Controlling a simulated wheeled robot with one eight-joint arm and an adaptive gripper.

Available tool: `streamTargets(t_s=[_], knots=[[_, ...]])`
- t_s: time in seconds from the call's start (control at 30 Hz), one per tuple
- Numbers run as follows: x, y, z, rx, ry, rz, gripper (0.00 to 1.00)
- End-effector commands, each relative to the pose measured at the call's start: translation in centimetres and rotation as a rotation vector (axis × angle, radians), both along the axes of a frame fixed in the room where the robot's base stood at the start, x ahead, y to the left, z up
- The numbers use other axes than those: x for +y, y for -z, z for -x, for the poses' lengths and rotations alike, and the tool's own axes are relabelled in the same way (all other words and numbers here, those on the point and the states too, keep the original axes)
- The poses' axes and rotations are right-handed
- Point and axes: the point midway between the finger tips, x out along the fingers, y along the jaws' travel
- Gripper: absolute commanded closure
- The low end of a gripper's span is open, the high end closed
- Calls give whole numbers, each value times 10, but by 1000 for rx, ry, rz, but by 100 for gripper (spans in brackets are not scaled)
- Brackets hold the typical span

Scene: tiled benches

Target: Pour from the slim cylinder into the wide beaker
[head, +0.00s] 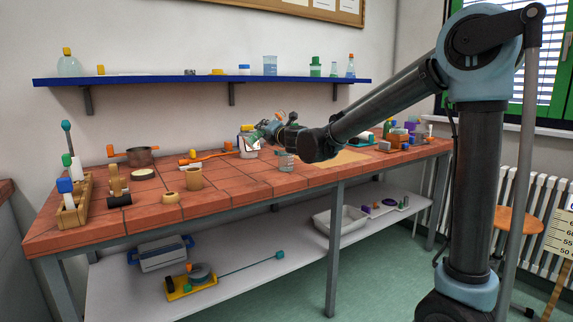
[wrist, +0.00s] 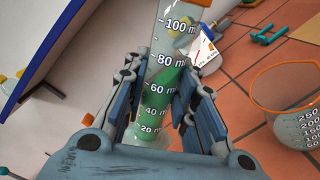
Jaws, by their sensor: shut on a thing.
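My gripper (wrist: 166,85) is shut on the slim cylinder (wrist: 163,62), a clear tube with white marks up to 100 and green liquid in its lower part. The blue-grey fingers press it from both sides in the wrist view. In the head view my gripper (head: 262,134) is above the bench; the cylinder is too small there to make out clearly. The wide beaker (wrist: 284,100), clear with marks up to 250, stands on the tiles to the right of the gripper, apart from the cylinder. It also shows in the head view (head: 286,161). I see no liquid stream.
A white labelled jar (head: 247,141) stands behind the gripper. Blocks (head: 398,136) crowd the right end. A blue shelf (head: 205,79) runs along the wall above.

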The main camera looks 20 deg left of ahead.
Motion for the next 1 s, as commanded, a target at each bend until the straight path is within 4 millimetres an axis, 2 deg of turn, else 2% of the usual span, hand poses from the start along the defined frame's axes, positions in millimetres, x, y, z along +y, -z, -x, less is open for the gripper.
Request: streamTargets(t_s=[1.0], knots=[[1, 2, 1, 26, 0, -25, 100]])
